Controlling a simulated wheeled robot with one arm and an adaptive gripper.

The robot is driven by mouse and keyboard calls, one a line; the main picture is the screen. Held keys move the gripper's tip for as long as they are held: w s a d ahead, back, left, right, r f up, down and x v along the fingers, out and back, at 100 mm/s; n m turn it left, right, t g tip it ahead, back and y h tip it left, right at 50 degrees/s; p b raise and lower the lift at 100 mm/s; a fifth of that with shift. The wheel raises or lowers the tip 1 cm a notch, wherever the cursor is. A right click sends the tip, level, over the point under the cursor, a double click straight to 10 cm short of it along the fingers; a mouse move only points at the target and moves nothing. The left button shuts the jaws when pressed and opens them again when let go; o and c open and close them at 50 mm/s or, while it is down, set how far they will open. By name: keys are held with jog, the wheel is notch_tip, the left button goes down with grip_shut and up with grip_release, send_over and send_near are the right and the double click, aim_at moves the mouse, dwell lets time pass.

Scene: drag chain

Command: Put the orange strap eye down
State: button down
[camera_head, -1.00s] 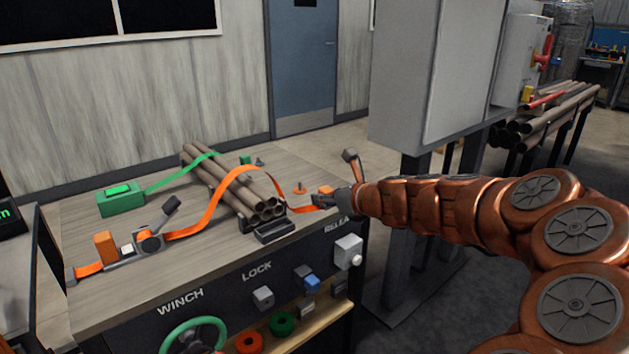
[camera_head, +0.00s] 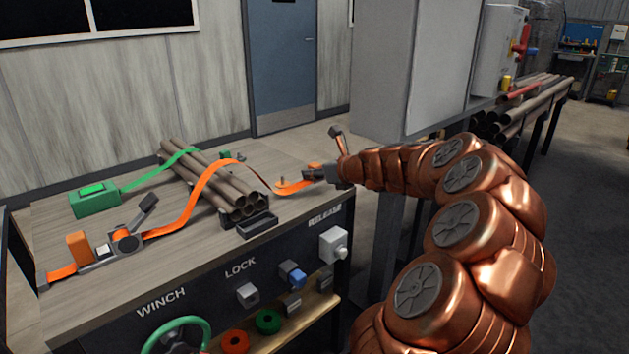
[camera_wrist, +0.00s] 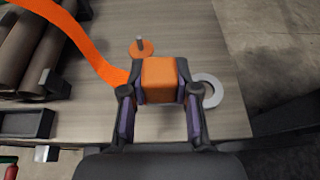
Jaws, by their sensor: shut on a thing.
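The orange strap (camera_head: 212,178) runs from the ratchet (camera_head: 126,241) at the left of the bench, over the pipe bundle (camera_head: 215,180), to my gripper (camera_head: 326,173). In the wrist view my gripper (camera_wrist: 160,92) is shut on an orange block (camera_wrist: 160,78) at the strap's end, which I take for the strap eye. An orange disc with an upright grey pin (camera_wrist: 140,47) stands just beyond the block, and a pale ring (camera_wrist: 207,91) lies to its right. Whether the block touches the bench is unclear.
A green box with a green strap (camera_head: 95,198) stands at the back left of the bench. The bench front carries knobs (camera_head: 333,245) and a green wheel (camera_head: 175,336). A grey cabinet (camera_head: 405,70) stands behind my arm. The bench top's right edge is close to my gripper.

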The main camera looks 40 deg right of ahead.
aim_at(316, 186)
jog(key=w+d, duration=0.3)
jog(key=shift+d+f+b, duration=0.1)
jog(key=shift+f+b, duration=0.15)
jog(key=shift+b, duration=0.05)
jog(key=shift+f+b, duration=0.85)
jog(key=shift+f, duration=0.85)
jog(key=shift+f, duration=0.1)
jog(key=c, duration=0.9)
grip_release()
jog(key=shift+o, duration=0.2)
jog(key=p+v, duration=0.3)
jog(key=v, duration=0.9)
jog(key=shift+r, duration=0.2)
